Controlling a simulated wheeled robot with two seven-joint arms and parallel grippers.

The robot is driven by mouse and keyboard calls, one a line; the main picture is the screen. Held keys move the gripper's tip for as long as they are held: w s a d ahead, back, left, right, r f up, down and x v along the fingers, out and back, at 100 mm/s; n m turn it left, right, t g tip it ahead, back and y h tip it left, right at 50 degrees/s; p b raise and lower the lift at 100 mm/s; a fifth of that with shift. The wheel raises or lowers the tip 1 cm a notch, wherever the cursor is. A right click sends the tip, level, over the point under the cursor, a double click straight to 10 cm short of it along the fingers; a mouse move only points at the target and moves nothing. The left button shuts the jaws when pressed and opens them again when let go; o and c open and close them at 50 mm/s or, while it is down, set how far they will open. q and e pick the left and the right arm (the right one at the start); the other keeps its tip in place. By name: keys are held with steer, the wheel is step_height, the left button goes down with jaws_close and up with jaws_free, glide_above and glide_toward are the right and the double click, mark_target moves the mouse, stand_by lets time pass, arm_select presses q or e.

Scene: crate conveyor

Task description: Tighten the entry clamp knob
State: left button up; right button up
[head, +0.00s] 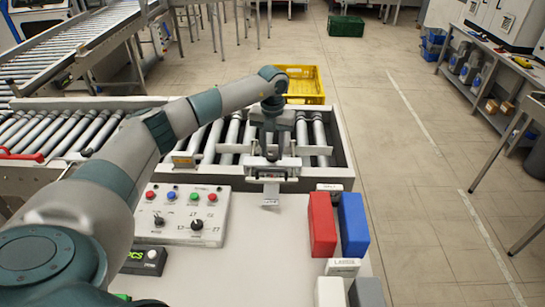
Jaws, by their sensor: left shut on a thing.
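My left arm reaches in from the left, over the near edge of the roller conveyor. My left gripper (270,168) points down at the conveyor's near rail and is shut on the entry clamp knob. The knob is mostly hidden between the fingers, so its turn cannot be read. A grey clamp plate (271,191) with a small pale label shows just below the gripper on the table side. My right gripper is not in view.
A control panel (186,213) with coloured buttons and dials sits left on the white table (255,270). Red (321,224) and blue (354,225) blocks stand at right. The conveyor rollers (318,137) run behind. A yellow crate (303,82) is beyond them. The table's front middle is clear.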

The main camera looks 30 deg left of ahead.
arm_select(q)
steer(key=m+b, duration=0.3)
steer(key=shift+f+m+b, duration=0.15)
steer(key=shift+m+b, duration=0.15)
steer(key=shift+m, duration=0.1)
steer(key=m+b, duration=0.2)
steer(key=shift+m, duration=0.4)
steer(key=m+b, duration=0.2)
steer(key=m, duration=0.1)
steer(key=shift+m+b, duration=0.3)
steer(key=shift+r+m+b, duration=0.25)
steer(key=shift+m+b, duration=0.5)
steer(key=shift+m, duration=0.85)
steer(key=o, duration=1)
steer(key=shift+o, duration=0.2)
